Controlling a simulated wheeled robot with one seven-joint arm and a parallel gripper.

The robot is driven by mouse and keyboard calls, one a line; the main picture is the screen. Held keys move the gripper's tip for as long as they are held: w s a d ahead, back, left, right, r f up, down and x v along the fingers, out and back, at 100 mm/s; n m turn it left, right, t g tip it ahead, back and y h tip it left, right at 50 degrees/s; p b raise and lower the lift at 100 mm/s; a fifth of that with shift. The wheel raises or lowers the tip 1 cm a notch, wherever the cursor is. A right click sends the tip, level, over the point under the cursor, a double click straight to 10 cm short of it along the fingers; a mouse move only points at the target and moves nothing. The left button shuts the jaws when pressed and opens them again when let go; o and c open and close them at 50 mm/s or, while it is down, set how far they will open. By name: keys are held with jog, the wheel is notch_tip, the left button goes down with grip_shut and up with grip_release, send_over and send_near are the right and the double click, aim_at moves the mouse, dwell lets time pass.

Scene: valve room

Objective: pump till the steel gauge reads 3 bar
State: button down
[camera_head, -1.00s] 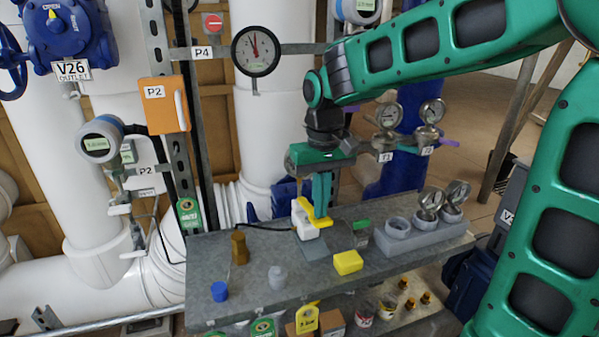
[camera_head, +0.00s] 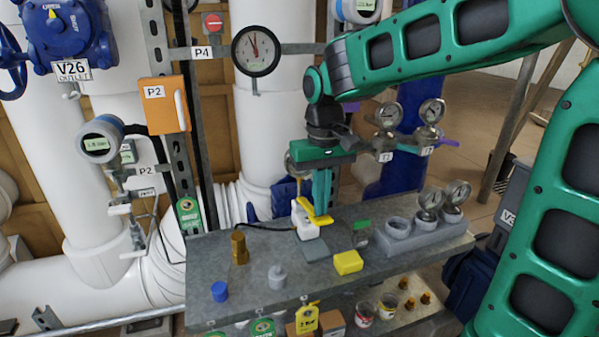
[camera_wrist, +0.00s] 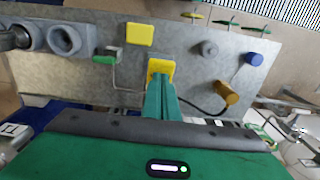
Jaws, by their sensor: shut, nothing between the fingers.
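A small white hand pump (camera_head: 307,226) with a yellow lever (camera_head: 318,217) stands on the grey bench. My gripper (camera_head: 321,212) points straight down with its shut fingertips at the yellow lever, nothing held between them. In the wrist view the fingertips (camera_wrist: 161,80) meet the yellow lever plate (camera_wrist: 160,67); the pump body is largely hidden. Steel-cased gauges stand in the grey block at right, one at its middle (camera_head: 429,200) and one at its end (camera_head: 458,192). Two more hang behind on the blue pipe, left (camera_head: 388,115) and right (camera_head: 432,111). I cannot tell which is the steel gauge, and their readings are too small.
A yellow block (camera_head: 348,262), brass fitting (camera_head: 240,248), grey plug (camera_head: 277,277) and blue cap (camera_head: 219,291) lie on the bench (camera_head: 330,283). A large black-rimmed dial (camera_head: 256,51) is fixed above. A black hose runs from the pump towards the brass fitting.

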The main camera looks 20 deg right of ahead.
jog(key=shift+r, duration=0.7)
jog(key=shift+f, duration=0.15)
jog(key=shift+f, duration=2.45)
jog(key=shift+r, duration=2.55)
jog(key=shift+f, duration=0.1)
